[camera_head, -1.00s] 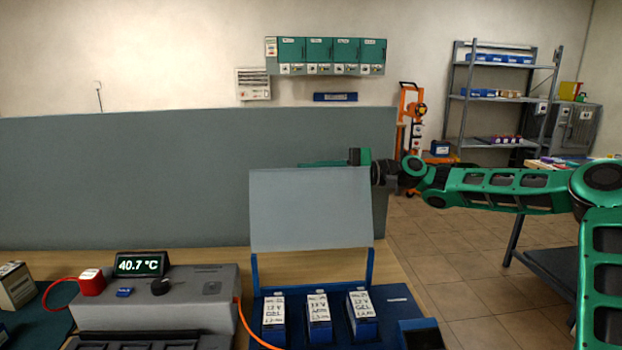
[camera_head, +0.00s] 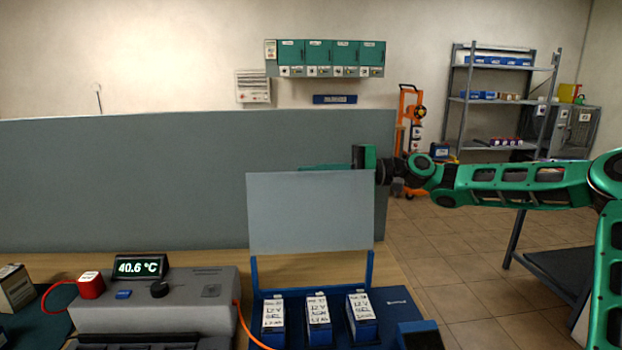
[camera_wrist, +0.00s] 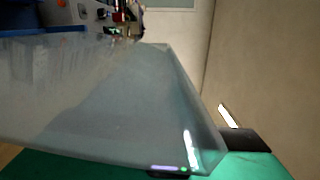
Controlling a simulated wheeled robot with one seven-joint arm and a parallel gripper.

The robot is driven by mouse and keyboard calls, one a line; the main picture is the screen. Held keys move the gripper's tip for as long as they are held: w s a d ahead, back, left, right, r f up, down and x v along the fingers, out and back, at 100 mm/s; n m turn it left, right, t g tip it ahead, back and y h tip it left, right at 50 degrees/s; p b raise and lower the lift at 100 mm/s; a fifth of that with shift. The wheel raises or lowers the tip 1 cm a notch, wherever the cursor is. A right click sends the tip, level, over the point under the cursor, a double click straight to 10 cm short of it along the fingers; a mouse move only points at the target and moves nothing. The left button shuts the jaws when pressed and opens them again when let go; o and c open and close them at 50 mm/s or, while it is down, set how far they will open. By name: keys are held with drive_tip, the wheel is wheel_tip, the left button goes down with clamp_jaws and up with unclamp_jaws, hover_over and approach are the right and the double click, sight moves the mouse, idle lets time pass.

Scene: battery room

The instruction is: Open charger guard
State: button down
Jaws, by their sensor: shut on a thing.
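The charger guard (camera_head: 310,212) is a grey translucent panel standing roughly upright on two blue side arms, above and behind the blue charger tray (camera_head: 396,301). Several labelled batteries, including one in the middle (camera_head: 318,312), stand in the tray below, uncovered from the front. My gripper (camera_head: 335,167) is at the guard's top edge, reaching in from the right, and is shut on that edge.
A grey partition (camera_head: 130,185) stands close behind the guard and my gripper. A grey device (camera_head: 210,290) with a temperature display (camera_head: 140,267) sits left of the tray, with an orange cable between. Open floor (camera_head: 470,270) lies to the right.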

sight(362, 172)
drive_tip(key=c, duration=1.8)
unclamp_jaws()
drive_tip(key=shift+f, duration=0.3)
drive_tip(key=shift+c, duration=0.2)
drive_tip(key=shift+r, duration=0.1)
drive_tip(key=d, duration=1)
drive_tip(key=shift+w+d, duration=0.15)
drive_tip(key=shift+d, duration=0.25)
drive_tip(key=shift+s+d+r, duration=0.1)
drive_tip(key=shift+s+r, duration=0.5)
drive_tip(key=shift+s, duration=0.3)
drive_tip(key=shift+w+d+f, duration=0.15)
drive_tip(key=shift+w, duration=0.05)
drive_tip(key=d, duration=1.2)
